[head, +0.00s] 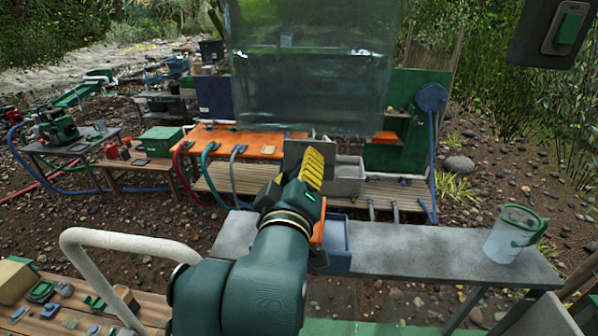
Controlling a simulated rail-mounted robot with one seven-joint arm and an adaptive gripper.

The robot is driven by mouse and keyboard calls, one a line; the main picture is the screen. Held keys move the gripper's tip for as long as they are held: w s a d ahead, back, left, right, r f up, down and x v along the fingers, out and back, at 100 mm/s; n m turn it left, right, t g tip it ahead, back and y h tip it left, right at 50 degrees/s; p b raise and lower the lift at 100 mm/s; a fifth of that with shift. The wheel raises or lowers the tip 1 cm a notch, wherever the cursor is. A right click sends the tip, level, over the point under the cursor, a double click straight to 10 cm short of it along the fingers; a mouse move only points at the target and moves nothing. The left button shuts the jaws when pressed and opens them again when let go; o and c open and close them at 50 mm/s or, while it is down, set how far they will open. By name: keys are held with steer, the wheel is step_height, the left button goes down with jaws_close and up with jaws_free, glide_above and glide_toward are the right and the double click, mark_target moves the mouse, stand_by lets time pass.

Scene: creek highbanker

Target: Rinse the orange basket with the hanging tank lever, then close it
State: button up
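A large clear hanging tank (310,65) fills the upper middle of the head view. I cannot make out its lever. My gripper (316,166), with yellow ridged pads, is below the tank, in front of a grey plate (293,152). The view from behind does not show whether it is open or holds anything. A small orange piece (318,234), perhaps the orange basket's edge, shows beside my forearm at a blue bin (338,246) on the grey bench. My arm hides most of it.
Behind are a grey basin (346,180), wooden slats, an orange-topped table (240,141) and hoses. A curved pale rail (120,240) stands at the front left.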

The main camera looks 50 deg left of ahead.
steer(key=n, duration=0.4)
steer(key=shift+f+b, duration=0.1)
steer(key=shift+b, duration=0.2)
steer(key=shift+f+n, duration=0.1)
steer(key=shift+n, duration=2.1)
steer(key=o, duration=1.2)
steer(key=shift+s, duration=0.15)
steer(key=v, duration=1.2)
